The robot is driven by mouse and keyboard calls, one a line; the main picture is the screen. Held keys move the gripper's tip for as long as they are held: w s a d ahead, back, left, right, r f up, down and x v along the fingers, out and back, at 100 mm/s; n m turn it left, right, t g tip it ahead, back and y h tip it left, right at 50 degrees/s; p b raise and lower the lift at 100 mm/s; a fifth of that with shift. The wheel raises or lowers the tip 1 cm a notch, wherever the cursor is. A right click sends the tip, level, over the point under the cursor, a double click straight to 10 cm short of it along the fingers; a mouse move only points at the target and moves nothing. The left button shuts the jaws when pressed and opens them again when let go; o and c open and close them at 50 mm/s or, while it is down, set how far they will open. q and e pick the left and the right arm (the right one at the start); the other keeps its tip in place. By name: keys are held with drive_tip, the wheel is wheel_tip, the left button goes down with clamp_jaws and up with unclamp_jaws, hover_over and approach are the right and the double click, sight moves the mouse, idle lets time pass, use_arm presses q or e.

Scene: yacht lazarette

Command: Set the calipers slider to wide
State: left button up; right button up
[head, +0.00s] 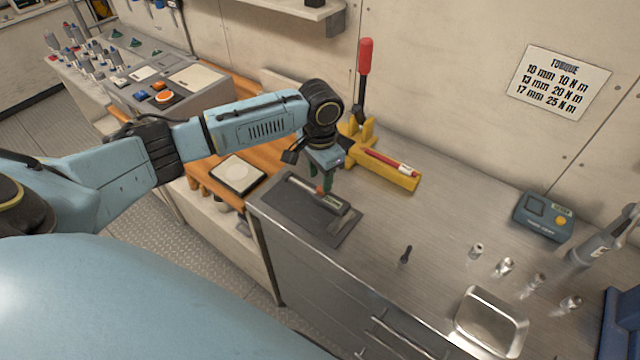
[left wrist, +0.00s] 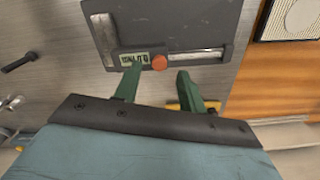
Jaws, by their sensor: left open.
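The calipers (head: 303,188) lie on a dark grey mat (head: 342,238) near the left end of the metal bench. In the left wrist view the calipers' bare bar (left wrist: 195,56) runs to the right of a slider with a small display (left wrist: 134,59) and a round orange-red knob (left wrist: 159,62). My left gripper (head: 325,182) is over the mat with its green fingers pointing down. In the left wrist view my left gripper (left wrist: 158,74) is open, its fingertips on either side of the knob; I cannot tell whether they touch it. My right gripper is not in view.
A yellow fixture (head: 402,178) with a tall red-handled lever (head: 364,65) stands just behind the mat. A small dark bolt (head: 406,254), several metal sockets (head: 504,266), a metal tray (head: 490,322) and a teal meter (head: 543,216) are further right.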

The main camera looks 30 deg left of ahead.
sight(319, 188)
use_arm(q)
drive_tip(key=shift+f, duration=1.75)
clamp_jaws()
drive_tip(key=shift+a, duration=0.1)
